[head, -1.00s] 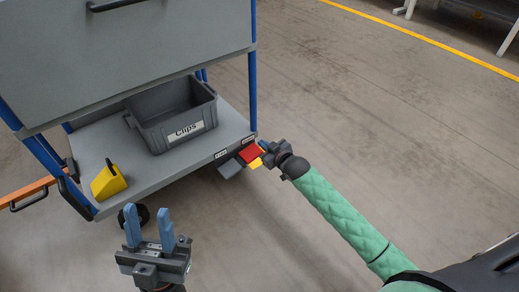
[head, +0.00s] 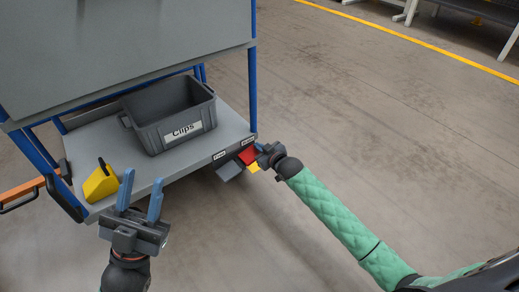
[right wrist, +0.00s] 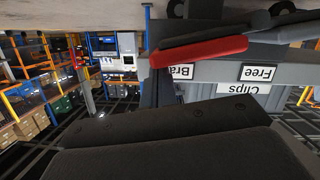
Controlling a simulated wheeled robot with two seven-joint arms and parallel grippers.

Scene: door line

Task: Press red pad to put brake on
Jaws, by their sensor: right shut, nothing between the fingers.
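The red pad (head: 247,156) sticks out low at the trolley's right front corner, under the shelf edge. It also shows in the right wrist view (right wrist: 200,50), near the upside-down Brake label (right wrist: 182,71) and Free label (right wrist: 258,72). A grey pad (head: 229,171) is left of it. My right gripper (head: 261,149) is shut and empty, right at the red pad's right side; whether it touches is hard to tell. My left gripper (head: 140,194) is open and empty, its blue fingers apart in front of the shelf's left front edge.
The trolley shelf (head: 200,153) holds a grey Clips bin (head: 178,115) and a yellow wedge (head: 100,184). Blue posts (head: 253,80) rise at its corners. A yellow part (head: 253,168) shows below the red pad. Floor to the right is open.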

